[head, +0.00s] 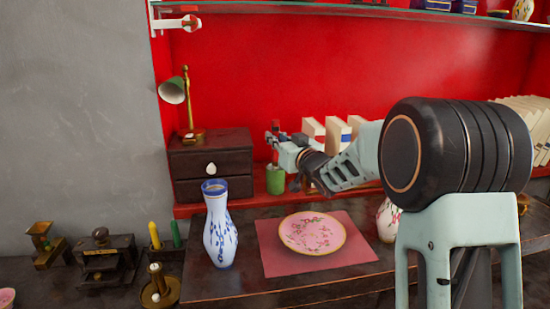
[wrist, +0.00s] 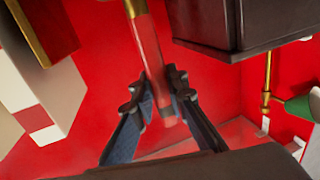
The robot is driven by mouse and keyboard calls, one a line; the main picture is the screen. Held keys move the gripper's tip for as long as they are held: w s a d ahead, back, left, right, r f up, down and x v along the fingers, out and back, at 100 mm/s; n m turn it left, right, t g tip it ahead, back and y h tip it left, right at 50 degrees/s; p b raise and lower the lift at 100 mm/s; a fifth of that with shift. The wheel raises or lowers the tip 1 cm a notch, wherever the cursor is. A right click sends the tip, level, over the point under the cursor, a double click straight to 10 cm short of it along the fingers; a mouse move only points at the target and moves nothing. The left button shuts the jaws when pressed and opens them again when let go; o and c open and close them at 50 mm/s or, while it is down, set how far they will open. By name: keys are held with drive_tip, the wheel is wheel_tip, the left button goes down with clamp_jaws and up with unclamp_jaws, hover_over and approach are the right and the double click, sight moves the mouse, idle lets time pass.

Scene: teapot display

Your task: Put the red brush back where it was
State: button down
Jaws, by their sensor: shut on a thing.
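The red brush (wrist: 148,55) is between the two fingers of my gripper (wrist: 160,98) in the wrist view. Its red shaft runs up the picture to a gold-coloured band at the top edge; the end beyond that is out of frame. In the head view my gripper (head: 273,139) is above a green cup (head: 275,180), which stands on the red shelf just right of the dark drawer box. The brush is too small there to make out clearly. I cannot tell whether it is in line with the cup's opening.
The dark drawer box (head: 211,165) carries a brass lamp (head: 174,91) with a green shade. White-and-red blocks (head: 313,130) stand right of my gripper. A blue-and-white vase (head: 221,230) and a pink plate (head: 312,233) on a pink mat (head: 273,262) are in front.

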sight(276, 165)
wheel_tip(276, 165, down, 4)
drive_tip(key=shift+f+b, duration=0.15)
drive_tip(key=shift+b, duration=0.35)
drive_tip(key=shift+f, duration=0.1)
drive_tip(key=shift+f, duration=0.2)
drive_tip(key=c, duration=1.9)
unclamp_jaws()
drive_tip(key=shift+r, duration=0.1)
drive_tip(key=shift+r, duration=0.1)
drive_tip(key=shift+s+r, duration=0.1)
drive_tip(key=shift+r, duration=0.05)
drive_tip(key=v, duration=1.1)
drive_tip(key=shift+s+d+p, duration=0.25)
drive_tip(key=shift+s+p, duration=0.1)
drive_tip(key=shift+p, duration=0.1)
